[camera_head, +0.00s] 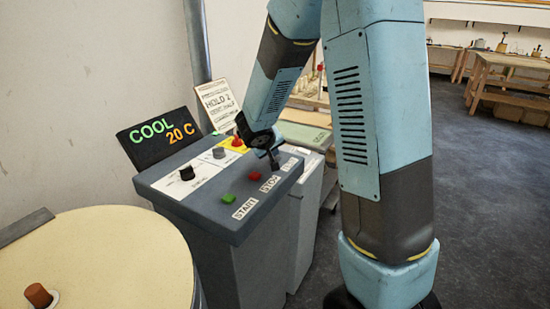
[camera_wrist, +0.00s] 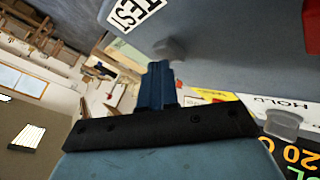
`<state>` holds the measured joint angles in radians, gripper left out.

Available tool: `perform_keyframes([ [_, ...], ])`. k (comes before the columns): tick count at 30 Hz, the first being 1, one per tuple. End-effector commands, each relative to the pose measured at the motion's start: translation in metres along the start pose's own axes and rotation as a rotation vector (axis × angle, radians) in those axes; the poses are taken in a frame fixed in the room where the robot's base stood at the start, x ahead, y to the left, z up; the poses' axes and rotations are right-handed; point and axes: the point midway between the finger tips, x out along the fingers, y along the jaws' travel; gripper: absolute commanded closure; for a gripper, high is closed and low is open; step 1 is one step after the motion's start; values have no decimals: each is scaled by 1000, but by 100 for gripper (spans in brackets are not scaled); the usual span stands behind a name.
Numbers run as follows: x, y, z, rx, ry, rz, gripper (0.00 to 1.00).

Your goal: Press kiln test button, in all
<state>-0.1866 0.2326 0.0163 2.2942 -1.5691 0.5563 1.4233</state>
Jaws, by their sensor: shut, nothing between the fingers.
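The kiln control panel (camera_head: 205,225) is a grey sloped console with a green START button (camera_head: 228,198), a red STOP button (camera_head: 254,175) and a TEST label (camera_head: 290,163) along its near edge. In the wrist view the TEST label (camera_wrist: 133,12) lies beside a small grey button (camera_wrist: 170,48). My gripper (camera_wrist: 157,68) is shut and empty, its fingertips very close to that grey button; I cannot tell whether they touch. In the head view my gripper (camera_head: 273,162) hangs over the panel's right end and hides the button.
A black knob (camera_head: 187,173), a grey knob (camera_head: 219,152) and a red knob on yellow (camera_head: 237,142) sit on top. A round cream lid (camera_head: 100,255) is at left.

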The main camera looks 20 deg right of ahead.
Motion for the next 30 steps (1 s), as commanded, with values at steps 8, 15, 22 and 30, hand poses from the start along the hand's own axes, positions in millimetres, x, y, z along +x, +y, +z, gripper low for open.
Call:
perform_keyframes([
  [8,2,-2,2,-1,-1,0,100],
  [15,3,-2,2,0,-1,0,100],
  [22,2,-1,1,0,-1,0,100],
  [30,-6,5,-4,1,0,0,100],
])
